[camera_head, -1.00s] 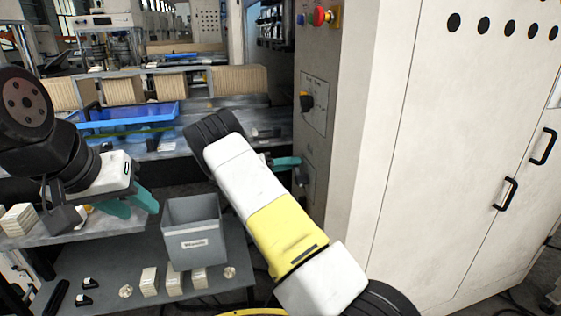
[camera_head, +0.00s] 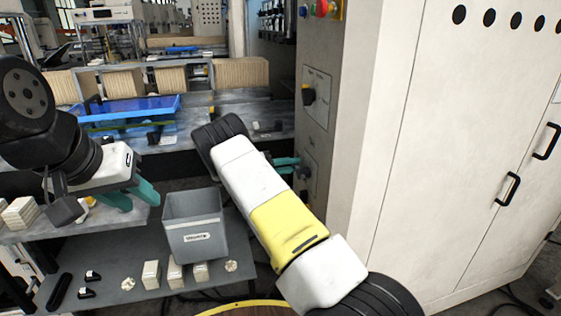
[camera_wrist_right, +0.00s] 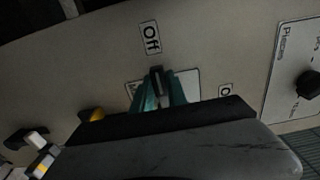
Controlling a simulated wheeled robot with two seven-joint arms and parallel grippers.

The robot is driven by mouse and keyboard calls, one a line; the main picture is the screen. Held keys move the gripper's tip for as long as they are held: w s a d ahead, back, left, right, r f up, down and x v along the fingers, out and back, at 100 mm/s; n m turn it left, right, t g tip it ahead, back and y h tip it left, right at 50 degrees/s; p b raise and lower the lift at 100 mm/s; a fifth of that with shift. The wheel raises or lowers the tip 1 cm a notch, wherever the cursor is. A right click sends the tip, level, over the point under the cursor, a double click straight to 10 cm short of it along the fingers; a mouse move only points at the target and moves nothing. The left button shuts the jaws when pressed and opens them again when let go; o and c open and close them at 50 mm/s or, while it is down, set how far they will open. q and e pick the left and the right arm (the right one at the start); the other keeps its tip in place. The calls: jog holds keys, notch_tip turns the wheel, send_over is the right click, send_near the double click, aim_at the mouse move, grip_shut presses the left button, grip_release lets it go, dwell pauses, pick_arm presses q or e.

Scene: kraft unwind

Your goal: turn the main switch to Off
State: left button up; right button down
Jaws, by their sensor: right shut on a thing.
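The main switch (camera_wrist_right: 157,73) is a black handle on the beige cabinet panel, seen in the right wrist view. Its visible end points up toward the "Off" label (camera_wrist_right: 149,37). My right gripper (camera_wrist_right: 160,92) is shut on the handle, with a teal finger on each side; its dark body hides the lower part. In the head view my right gripper (camera_head: 286,166) reaches the cabinet's lower panel (camera_head: 309,178). My left gripper (camera_head: 132,196) is open and empty above the low shelves.
A dial (camera_wrist_right: 308,84) marked "Pieces" is right of the switch. Coloured buttons (camera_head: 321,8) are high on the cabinet (camera_head: 365,130). A grey bin (camera_head: 194,222) and small pale blocks stand on the low shelf. A blue tray (camera_head: 130,112) lies behind.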

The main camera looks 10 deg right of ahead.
jog(key=shift+f, duration=0.15)
jog(key=c, duration=1.3)
grip_release()
jog(key=a, duration=0.8)
jog(key=shift+s, duration=0.15)
